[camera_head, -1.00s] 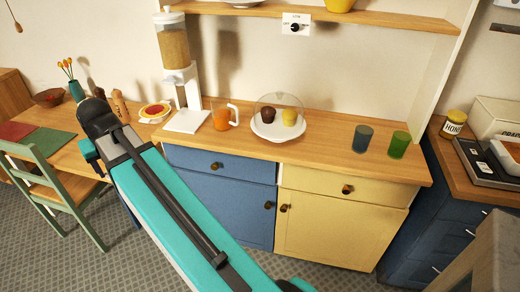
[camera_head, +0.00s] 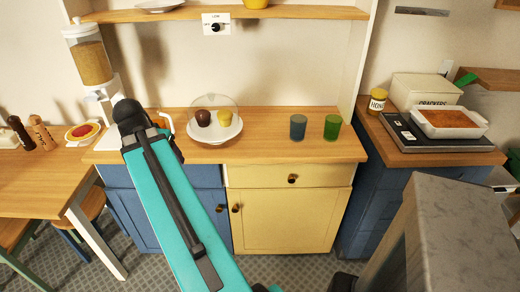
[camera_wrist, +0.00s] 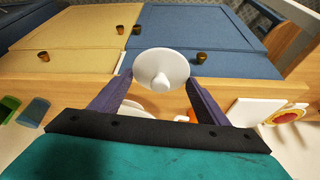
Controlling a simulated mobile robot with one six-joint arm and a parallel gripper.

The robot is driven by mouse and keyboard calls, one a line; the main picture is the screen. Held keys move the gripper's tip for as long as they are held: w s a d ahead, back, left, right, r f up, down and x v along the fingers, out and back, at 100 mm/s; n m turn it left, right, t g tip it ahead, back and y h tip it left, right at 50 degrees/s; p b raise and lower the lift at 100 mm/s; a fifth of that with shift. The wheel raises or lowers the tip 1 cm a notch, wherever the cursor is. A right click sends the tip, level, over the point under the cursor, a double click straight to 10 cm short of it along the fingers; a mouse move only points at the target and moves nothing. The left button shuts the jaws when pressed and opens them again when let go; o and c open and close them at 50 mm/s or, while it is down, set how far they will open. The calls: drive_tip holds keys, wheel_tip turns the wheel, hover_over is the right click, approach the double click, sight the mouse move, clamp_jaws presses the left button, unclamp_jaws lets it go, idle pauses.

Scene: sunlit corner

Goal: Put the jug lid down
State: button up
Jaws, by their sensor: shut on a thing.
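The jug lid (camera_wrist: 160,66) is a round white disc with a knob, held between the two purple fingers of my gripper (camera_wrist: 160,80) in the wrist view. It appears above the counter's front edge in that view; its height over the counter is unclear. The orange jug with a white handle (camera_head: 164,122) stands on the wooden counter (camera_head: 270,148), mostly hidden behind my arm in the head view. A small orange part of it shows below the lid in the wrist view (camera_wrist: 183,118). The head view does not show the lid or my fingertips clearly.
Right of the jug stands a plate with two cakes under a clear dome (camera_head: 216,130). A blue cup (camera_head: 298,127) and a green cup (camera_head: 333,127) stand farther right. A cereal dispenser (camera_head: 90,60) stands at the left. The counter between dome and cups is clear.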

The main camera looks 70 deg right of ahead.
drive_tip(key=s+d+f+m+g, duration=0.1)
drive_tip(key=s+d+m, duration=0.4)
drive_tip(key=s, duration=0.7)
drive_tip(key=s+d+m+g, duration=0.2)
drive_tip(key=s+d+m, duration=0.3)
drive_tip(key=s, duration=0.7)
drive_tip(key=shift+d+f+g+y, duration=0.4)
drive_tip(key=shift+d, duration=0.75)
drive_tip(key=shift+d+r, duration=0.1)
drive_tip(key=d+p, duration=0.2)
drive_tip(key=d, duration=0.3)
drive_tip(key=d+f+p, duration=0.1)
drive_tip(key=d+p, duration=0.2)
drive_tip(key=d, duration=0.2)
drive_tip(key=d+p, duration=0.2)
drive_tip(key=d, duration=0.3)
drive_tip(key=shift+w+d+f+p, duration=0.3)
drive_tip(key=shift+d, duration=0.05)
drive_tip(key=shift+f, duration=0.15)
